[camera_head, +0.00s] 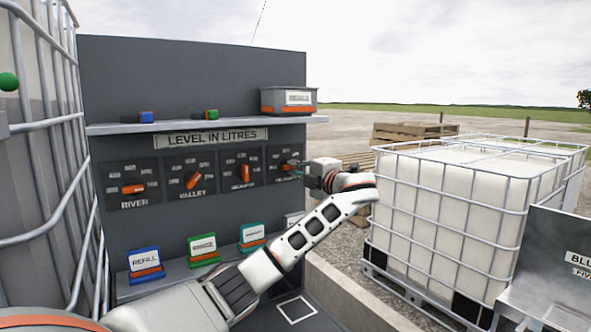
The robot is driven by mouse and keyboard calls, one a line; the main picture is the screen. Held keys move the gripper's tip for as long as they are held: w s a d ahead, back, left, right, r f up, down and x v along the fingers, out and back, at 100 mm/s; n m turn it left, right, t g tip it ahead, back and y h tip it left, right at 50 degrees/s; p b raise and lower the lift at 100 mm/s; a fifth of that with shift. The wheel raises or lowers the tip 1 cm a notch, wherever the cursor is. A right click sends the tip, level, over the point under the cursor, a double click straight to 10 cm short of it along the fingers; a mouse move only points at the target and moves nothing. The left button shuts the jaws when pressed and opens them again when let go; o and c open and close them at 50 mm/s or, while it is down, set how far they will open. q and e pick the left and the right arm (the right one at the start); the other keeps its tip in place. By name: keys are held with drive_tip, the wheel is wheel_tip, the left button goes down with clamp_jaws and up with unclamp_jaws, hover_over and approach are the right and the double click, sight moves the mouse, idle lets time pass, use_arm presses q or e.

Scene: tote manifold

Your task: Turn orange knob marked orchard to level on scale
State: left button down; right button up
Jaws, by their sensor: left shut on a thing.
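A dark panel headed "LEVEL IN LITRES" (217,137) carries a row of orange knobs on numbered scales. The River knob (133,189) lies about level and the Valley knob (193,180) is tilted. My right gripper is not in view.
A shelf (190,126) above the dials holds a grey bin (289,101) and small blue and green blocks. Labelled holders, including a blue Refill one (145,264), stand on a lower ledge. A caged white tote (440,205) stands right of my arm; another is at left.

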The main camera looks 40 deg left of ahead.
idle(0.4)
use_arm(q)
drive_tip(key=c, duration=2.1)
unclamp_jaws()
drive_tip(key=v, duration=1.2)
drive_tip(key=shift+d, duration=0.1)
